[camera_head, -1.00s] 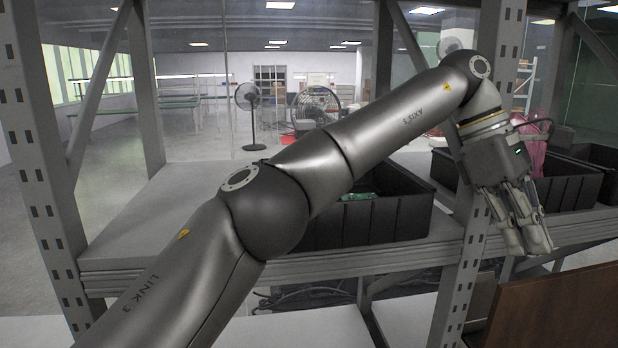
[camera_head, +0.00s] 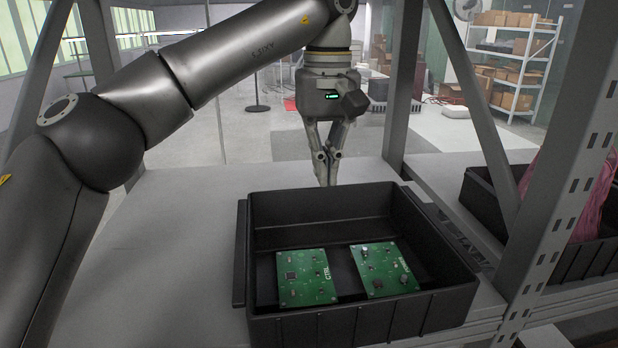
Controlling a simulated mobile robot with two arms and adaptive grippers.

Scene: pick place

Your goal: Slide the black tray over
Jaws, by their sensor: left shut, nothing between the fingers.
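The black tray (camera_head: 290,200) sits on the grey shelf, in the lower middle of the head view. Two green circuit boards lie flat in it, a left one (camera_head: 306,277) and a right one (camera_head: 383,269). My left gripper (camera_head: 327,184) points down at the tray's far side, with its fingers closed together and nothing between them. Its tips are just above or behind the far rim; I cannot tell whether they touch it. My right gripper is not in view.
The grey shelf (camera_head: 170,215) is bare to the left of the tray. A grey perforated upright (camera_head: 565,180) stands at the right. Behind it is another black bin (camera_head: 485,200) with pink material (camera_head: 597,195). A rack with boxes (camera_head: 515,60) stands far back.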

